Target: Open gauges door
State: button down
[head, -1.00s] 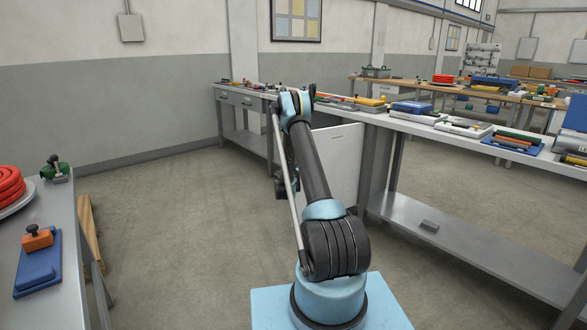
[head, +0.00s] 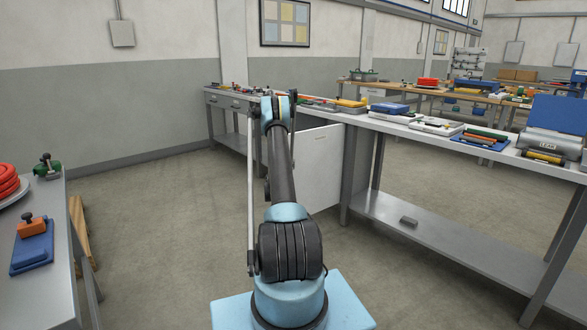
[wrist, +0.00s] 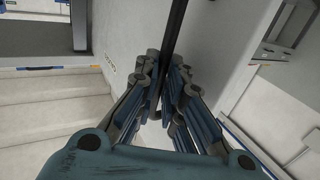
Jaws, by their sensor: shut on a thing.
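The gauges door appears to be the white panel (head: 322,165) under the long white-topped bench in the head view, with a small dark label near its top. It stands angled out from the bench, partly behind my arm. In the wrist view a pale panel with small lettering (wrist: 150,30) lies close behind my gripper (wrist: 160,78). The fingers are shut on a dark bar (wrist: 177,25), seemingly the door's handle, which runs from the top edge down between them. In the head view my gripper is hidden behind my arm.
The long bench (head: 410,128) carries tools and trays, with a low shelf (head: 440,233) holding a small grey block (head: 408,221). A grey side table (head: 45,270) stands at the left. Open floor (head: 150,235) lies between them.

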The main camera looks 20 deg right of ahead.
jog(key=shift+s+d, duration=0.1)
jog(key=shift+d, duration=0.1)
jog(key=c, duration=2)
grip_release()
jog(key=shift+d, duration=0.1)
jog(key=shift+o, duration=0.2)
jog(key=shift+s+d, duration=0.1)
jog(key=shift+d, duration=0.15)
jog(key=v, duration=1.2)
